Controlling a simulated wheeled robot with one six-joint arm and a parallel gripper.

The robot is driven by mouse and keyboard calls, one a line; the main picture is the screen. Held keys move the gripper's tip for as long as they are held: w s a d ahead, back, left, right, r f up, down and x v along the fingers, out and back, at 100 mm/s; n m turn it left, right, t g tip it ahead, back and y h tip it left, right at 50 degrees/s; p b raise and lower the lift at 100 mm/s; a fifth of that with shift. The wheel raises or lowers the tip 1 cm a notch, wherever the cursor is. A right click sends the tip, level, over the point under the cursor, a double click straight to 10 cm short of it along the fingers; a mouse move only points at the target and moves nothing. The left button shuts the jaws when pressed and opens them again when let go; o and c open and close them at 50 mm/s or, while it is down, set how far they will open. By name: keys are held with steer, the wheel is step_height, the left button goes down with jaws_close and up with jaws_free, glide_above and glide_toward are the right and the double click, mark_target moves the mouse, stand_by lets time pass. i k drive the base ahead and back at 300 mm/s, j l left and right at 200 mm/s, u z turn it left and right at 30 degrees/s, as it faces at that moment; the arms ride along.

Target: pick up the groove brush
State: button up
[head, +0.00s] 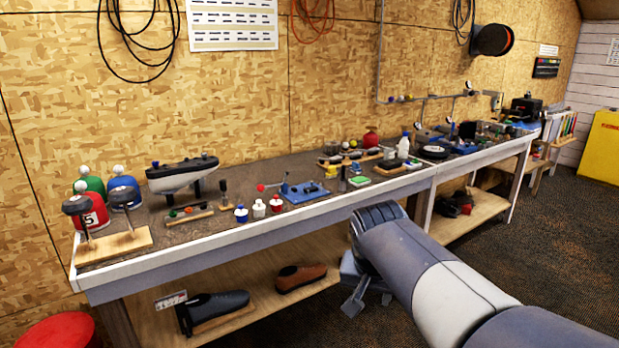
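My gripper (367,303) hangs in front of the workbench, below the bench top's white front edge. Its two grey fingers show apart beneath the arm, with nothing seen between them, and the arm hides part of it. The groove brush cannot be picked out with certainty among the small items on the workbench (190,231). A small upright dark-topped tool (223,193) stands left of the middle, but it is too small to identify.
Several small bottles (259,209) stand near the front edge. A blue fixture (305,191) is right of them, and a model boat (183,176) is at the back left. The carpet (560,235) at right is clear.

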mark_target(331, 173)
steer(key=i+l+u, duration=0.1)
steer(key=u, duration=0.35)
steer(key=i+l+u, duration=0.25)
steer(key=u, duration=0.25)
steer(key=i+l+u, duration=0.1)
steer(key=l, duration=0.25)
steer(key=i+l+u, duration=0.1)
steer(key=i+l, duration=0.15)
steer(key=i+l+u, duration=0.1)
steer(key=l, duration=0.35)
steer(key=i+l+u, duration=0.1)
steer(key=l, duration=0.3)
steer(key=i+l+u, duration=0.1)
steer(key=i+l, duration=0.15)
steer(key=l, duration=0.15)
steer(key=i+l+u, duration=0.1)
steer(key=l, duration=0.3)
steer(key=i+l+u, duration=0.1)
steer(key=l, duration=0.3)
steer(key=i+l, duration=0.1)
steer(key=l, duration=0.35)
steer(key=i+l, duration=0.1)
steer(key=l, duration=0.3)
steer(key=i+l, duration=0.15)
steer(key=l, duration=0.3)
steer(key=i+l, duration=0.1)
steer(key=l, duration=0.35)
